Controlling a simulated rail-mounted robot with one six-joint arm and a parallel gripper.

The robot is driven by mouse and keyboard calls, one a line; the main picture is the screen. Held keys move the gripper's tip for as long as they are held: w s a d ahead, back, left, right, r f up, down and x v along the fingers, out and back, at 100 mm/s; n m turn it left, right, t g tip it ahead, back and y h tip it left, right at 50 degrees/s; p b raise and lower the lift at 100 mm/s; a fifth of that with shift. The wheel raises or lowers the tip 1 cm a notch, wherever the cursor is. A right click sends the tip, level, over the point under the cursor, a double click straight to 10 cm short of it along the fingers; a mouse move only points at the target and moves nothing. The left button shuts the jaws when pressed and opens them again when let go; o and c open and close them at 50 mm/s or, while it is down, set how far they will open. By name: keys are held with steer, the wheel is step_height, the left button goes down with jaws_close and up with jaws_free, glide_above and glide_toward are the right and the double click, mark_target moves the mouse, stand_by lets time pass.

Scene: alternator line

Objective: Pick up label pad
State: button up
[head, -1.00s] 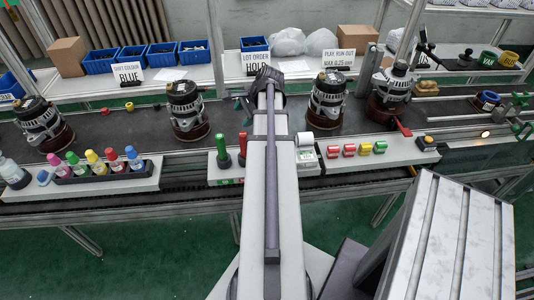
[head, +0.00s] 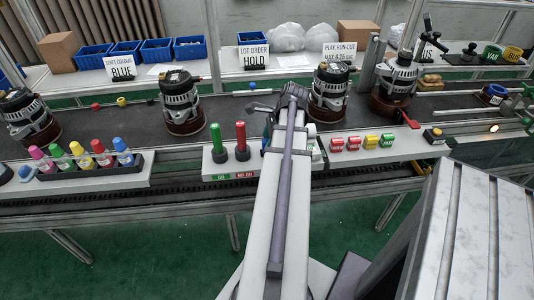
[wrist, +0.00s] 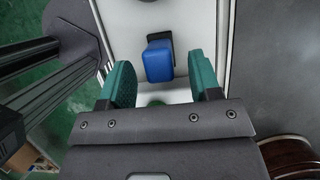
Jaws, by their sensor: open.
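My gripper (wrist: 162,84) is open in the wrist view, its two teal fingers apart with nothing held between them. It is over a white station board (wrist: 184,18). A blue block (wrist: 159,61) with a dark base is on the board just beyond the fingertips. A small green patch (wrist: 155,102) shows between the fingers, mostly hidden by the gripper body. I cannot tell which of these belongs to the label pad. In the head view, my arm covers this spot. A white item (head: 317,150) partly shows right of my arm and may be the pad.
Green (head: 216,142) and red (head: 241,141) gauges stand left of my arm. Red, yellow and green tags (head: 354,143) lie to the right. Alternators (head: 330,92) stand on the belt behind. A bottle rack (head: 90,160) is at far left.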

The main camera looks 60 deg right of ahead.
mark_target(267, 140)
steer(key=b+x, duration=0.1)
steer(key=x, duration=0.2)
steer(key=shift+f, duration=0.15)
steer(key=c, duration=1)
steer(key=shift+o, duration=0.2)
steer(key=shift+r, duration=0.25)
step_height(267, 140, up, 10)
steer(key=p, duration=1)
steer(key=shift+r, duration=0.15)
steer(key=shift+f, duration=0.2)
